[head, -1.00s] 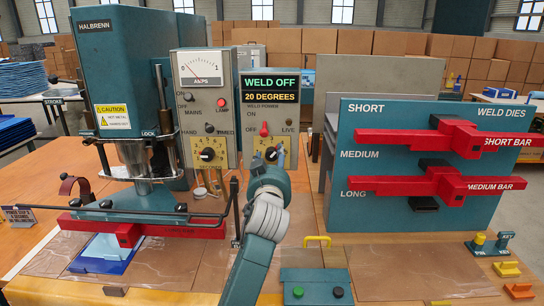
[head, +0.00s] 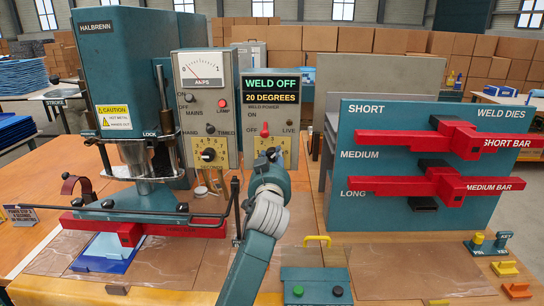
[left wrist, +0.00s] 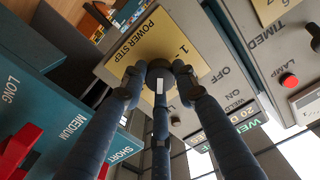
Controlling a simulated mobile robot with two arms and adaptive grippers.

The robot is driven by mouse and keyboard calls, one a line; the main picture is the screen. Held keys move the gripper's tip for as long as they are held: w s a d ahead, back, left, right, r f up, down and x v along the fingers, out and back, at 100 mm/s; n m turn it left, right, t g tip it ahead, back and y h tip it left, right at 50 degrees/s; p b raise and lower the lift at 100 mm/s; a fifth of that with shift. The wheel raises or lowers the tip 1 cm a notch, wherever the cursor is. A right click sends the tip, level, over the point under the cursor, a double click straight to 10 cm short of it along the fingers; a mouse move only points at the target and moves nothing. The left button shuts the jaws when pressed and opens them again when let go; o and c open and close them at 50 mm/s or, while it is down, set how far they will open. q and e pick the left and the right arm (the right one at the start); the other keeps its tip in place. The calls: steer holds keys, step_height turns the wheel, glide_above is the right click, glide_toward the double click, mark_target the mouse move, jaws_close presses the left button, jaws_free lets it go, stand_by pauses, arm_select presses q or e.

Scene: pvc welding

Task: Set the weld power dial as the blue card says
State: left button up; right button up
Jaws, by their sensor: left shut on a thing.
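The weld power dial (left wrist: 160,70) is a dark round knob on a yellow plate (left wrist: 142,45) marked POWER STEP in the left wrist view. My left gripper (head: 268,155) is at the front of the grey control box, its fingers closed around the dial. In the left wrist view my fingers (left wrist: 160,85) surround the knob, with a small white mark showing between them. Most of the plate's step numbers are hidden. The blue card (head: 35,214) stands at the far left of the bench; its first line reads POWER STEP, but the number is too small to read surely. My right gripper is out of view.
Left of the dial is a second box with an amps meter (head: 201,70) and a timer dial (head: 208,154). Above the dial are a red-handled switch (head: 265,130) and a display (head: 270,90) reading WELD OFF, 20 DEGREES. The die rack (head: 420,215) stands to the right.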

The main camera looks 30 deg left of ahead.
arm_select(q)
steer(key=o, duration=1.1)
steer(key=shift+o, duration=0.2)
steer(key=v, duration=1.2)
steer(key=shift+f, duration=0.1)
